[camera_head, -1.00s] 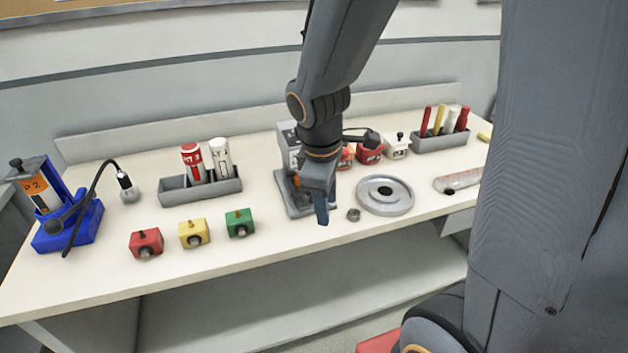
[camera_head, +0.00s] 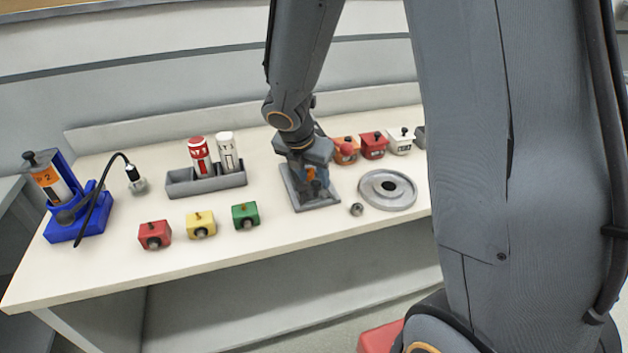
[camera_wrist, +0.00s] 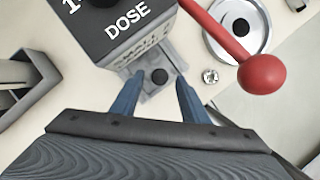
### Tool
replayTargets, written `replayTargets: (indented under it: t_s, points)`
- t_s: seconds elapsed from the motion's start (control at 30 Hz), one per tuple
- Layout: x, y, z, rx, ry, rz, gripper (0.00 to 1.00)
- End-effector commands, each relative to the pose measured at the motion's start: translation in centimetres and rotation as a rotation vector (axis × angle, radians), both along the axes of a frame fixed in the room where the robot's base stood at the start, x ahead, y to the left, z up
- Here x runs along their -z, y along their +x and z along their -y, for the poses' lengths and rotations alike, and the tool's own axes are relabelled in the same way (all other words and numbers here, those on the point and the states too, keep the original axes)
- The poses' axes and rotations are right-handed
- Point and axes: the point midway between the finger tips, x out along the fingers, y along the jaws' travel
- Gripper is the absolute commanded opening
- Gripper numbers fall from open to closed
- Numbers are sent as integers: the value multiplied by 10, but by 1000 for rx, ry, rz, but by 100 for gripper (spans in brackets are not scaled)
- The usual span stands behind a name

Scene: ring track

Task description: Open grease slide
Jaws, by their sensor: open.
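A grey dispenser marked DOSE (camera_wrist: 125,25) fills the top of the wrist view. A lever with a red ball (camera_wrist: 262,74) reaches out to the right. In the head view my gripper (camera_head: 314,188) is over the dispenser's grey base (camera_head: 318,205) and my arm hides most of the dispenser.
A round metal dish (camera_head: 388,204) and a small nut (camera_head: 356,209) lie right of the base. Red (camera_head: 154,235), yellow (camera_head: 201,225) and green (camera_head: 245,216) blocks stand left. Behind them is a grey holder (camera_head: 206,183) with two tubes. The front of the bench is mostly clear.

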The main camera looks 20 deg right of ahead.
Motion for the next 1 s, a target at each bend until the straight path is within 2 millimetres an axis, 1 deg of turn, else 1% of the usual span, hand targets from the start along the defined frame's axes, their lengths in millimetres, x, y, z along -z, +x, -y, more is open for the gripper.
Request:
replayTargets:
  t_s: [0.03, 0.17, 0.47, 0.5, 0.57, 0.7, 0.73, 1.0]
  points:
    - [7, 2, 2, 1, 0, -1, 41]
    - [15, 4, 4, 2, 1, 0, 41]
    - [17, 5, 5, 2, 1, 1, 41]
    - [17, 5, 5, 2, 1, 1, 38]
    - [17, 5, 5, 2, 1, 1, 28]
    - [17, 5, 5, 2, 1, 1, 4]
    - [17, 5, 5, 2, 1, 1, 0]
    - [17, 2, 5, 1, 1, 1, 0]
